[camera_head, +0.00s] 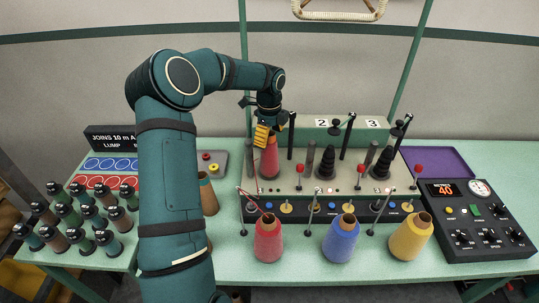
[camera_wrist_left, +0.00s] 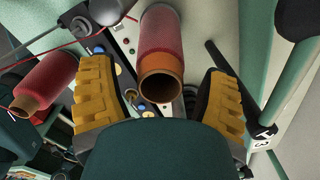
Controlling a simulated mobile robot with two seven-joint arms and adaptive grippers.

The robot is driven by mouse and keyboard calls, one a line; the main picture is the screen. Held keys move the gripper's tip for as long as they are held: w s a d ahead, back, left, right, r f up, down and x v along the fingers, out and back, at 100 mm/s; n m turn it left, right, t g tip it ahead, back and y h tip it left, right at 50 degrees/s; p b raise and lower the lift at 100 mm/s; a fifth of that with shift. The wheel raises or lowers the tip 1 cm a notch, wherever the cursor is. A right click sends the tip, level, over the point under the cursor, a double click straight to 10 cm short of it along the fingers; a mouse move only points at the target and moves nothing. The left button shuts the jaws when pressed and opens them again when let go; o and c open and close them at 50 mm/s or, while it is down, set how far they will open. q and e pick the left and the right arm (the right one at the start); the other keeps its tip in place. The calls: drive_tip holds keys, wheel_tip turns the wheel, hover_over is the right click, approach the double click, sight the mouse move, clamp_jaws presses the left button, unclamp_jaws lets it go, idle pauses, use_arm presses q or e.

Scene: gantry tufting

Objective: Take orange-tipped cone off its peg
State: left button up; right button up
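A red cone (camera_head: 269,163) stands upright on the machine's deck at its left end. In the left wrist view this cone (camera_wrist_left: 160,35) shows an orange, hollow tube end facing the camera. Its peg is hidden. My left gripper (camera_head: 263,132) is over the top of this cone, pointing down. Its yellow fingers (camera_wrist_left: 159,95) are apart, one on each side of the tube end, with gaps visible on both sides. My right gripper is not in view.
Red (camera_head: 268,240), blue (camera_head: 341,240) and yellow (camera_head: 410,238) cones stand in front of the machine. Black posts and red-knobbed rods rise around the deck. A tan cone (camera_head: 208,196) stands left of it. A control box (camera_head: 475,222) is at right.

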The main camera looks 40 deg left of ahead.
use_arm(q)
clamp_jaws()
drive_tip(key=shift+r, duration=0.1)
